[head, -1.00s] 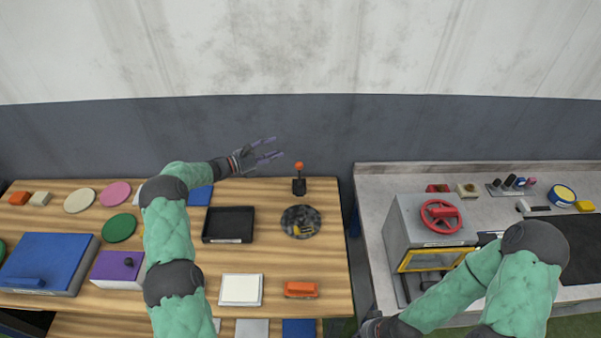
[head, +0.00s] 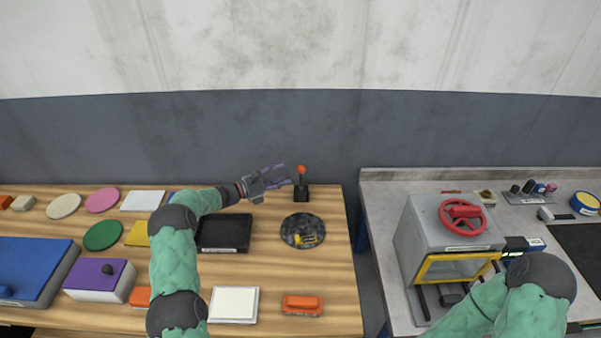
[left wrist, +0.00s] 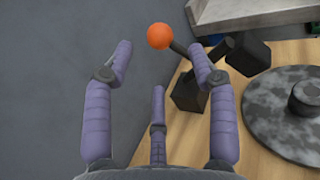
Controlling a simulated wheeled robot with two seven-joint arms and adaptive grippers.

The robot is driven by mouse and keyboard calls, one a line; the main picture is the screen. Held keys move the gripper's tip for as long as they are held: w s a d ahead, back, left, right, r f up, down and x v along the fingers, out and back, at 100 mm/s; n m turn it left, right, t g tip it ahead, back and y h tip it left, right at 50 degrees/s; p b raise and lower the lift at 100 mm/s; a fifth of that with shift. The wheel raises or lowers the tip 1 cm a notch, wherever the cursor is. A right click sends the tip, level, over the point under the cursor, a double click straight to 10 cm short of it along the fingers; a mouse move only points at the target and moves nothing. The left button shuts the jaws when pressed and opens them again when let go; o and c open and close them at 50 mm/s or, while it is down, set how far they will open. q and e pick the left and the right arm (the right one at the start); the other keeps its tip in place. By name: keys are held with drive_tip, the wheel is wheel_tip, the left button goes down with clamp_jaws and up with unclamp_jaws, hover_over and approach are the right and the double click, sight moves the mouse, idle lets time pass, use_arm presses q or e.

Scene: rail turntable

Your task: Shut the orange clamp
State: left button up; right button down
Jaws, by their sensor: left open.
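The orange clamp shows as a black base (head: 301,193) with an upright lever ending in an orange ball (head: 301,169), near the table's back right edge. My left gripper (head: 284,178) is open and empty just left of the lever. In the left wrist view, the orange ball (left wrist: 160,36) lies just beyond the gap between the spread purple fingers (left wrist: 160,62). The clamp's black base (left wrist: 188,92) is partly hidden behind the right finger. Contact between finger and lever cannot be told. My right gripper is out of view.
A grey mottled turntable (head: 302,231) with a yellow piece stands in front of the clamp. An orange block (head: 303,305) is nearer. A grey box with a red wheel (head: 463,216) stands on the right counter.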

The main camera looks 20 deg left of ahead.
sight(301, 170)
use_arm(q)
drive_tip(key=b+x, duration=0.1)
drive_tip(key=x, duration=0.7)
drive_tip(key=shift+w+d+f, duration=0.1)
drive_tip(key=shift+d, duration=0.05)
drive_tip(key=shift+c, duration=0.3)
clamp_jaws()
